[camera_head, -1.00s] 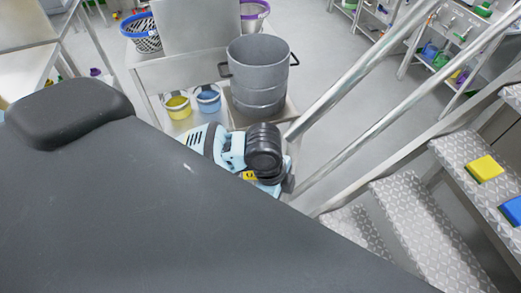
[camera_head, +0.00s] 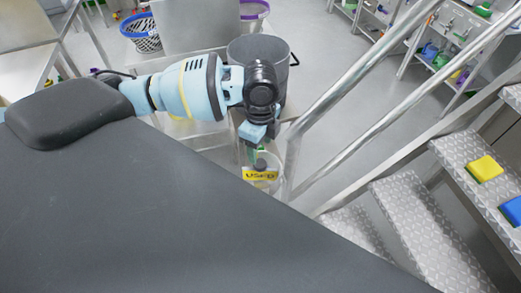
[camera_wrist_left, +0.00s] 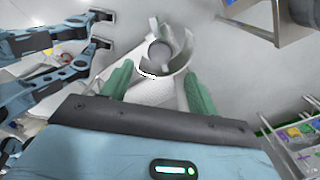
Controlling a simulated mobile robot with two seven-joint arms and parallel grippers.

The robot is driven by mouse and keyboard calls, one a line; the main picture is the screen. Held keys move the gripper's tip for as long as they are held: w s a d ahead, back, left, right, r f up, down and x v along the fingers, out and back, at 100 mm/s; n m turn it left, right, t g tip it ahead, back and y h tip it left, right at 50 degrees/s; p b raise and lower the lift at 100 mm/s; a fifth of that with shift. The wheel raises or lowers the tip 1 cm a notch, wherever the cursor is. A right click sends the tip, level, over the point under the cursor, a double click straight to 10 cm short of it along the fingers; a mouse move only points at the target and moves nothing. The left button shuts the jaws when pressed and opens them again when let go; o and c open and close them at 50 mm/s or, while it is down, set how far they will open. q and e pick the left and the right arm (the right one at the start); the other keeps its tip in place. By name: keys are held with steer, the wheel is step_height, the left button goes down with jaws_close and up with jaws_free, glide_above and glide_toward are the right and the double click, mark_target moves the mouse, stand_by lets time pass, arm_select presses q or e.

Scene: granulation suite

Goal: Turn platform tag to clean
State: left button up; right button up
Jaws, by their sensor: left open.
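The platform tag (camera_head: 260,176) is a yellow label reading "USED", partly blurred, beside the stair rail in the head view. A pale round piece with a dark knob sits just above the label. My left gripper (camera_head: 257,148) is just above this piece, pointing down. In the left wrist view, my left gripper's green fingers (camera_wrist_left: 158,74) are apart and empty. A round grey knob (camera_wrist_left: 160,52) in a pale ring lies just beyond them; I cannot tell if they touch it. The label's words do not show there. My right gripper is not in view.
Metal handrails (camera_head: 350,95) and patterned steps (camera_head: 425,215) are at the right, with a yellow block (camera_head: 485,168) and a blue block (camera_head: 514,210) on a step. A grey drum (camera_head: 272,55) stands behind my arm. A blue-rimmed basket (camera_head: 140,32) is at the upper left.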

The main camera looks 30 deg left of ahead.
mark_target(260, 163)
arm_select(q)
step_height(260, 163, down, 7)
steer(key=shift+r, duration=0.1)
stand_by(0.4)
steer(key=c, duration=1)
